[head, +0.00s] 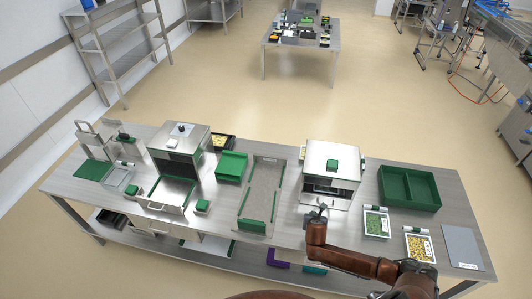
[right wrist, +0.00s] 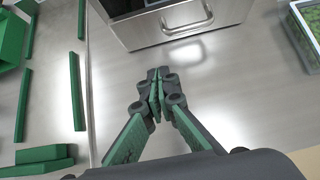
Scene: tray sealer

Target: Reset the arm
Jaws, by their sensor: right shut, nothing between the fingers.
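My right gripper (head: 318,213) is over the front of the steel table, just in front of the right-hand tray sealer (head: 332,163). In the right wrist view its green-padded fingers (right wrist: 157,80) are closed together with nothing between them. They point at bare table below the sealer's drawer front and handle (right wrist: 188,22), apart from it. My right arm comes in from the bottom right. My left gripper does not show.
Right of the gripper stand a tray of green food (head: 376,222), a tray of yellow food (head: 419,246) and a green divided bin (head: 409,187). Left are a green-railed plate (head: 262,190) and another steel machine (head: 179,150). Bare table lies under the gripper.

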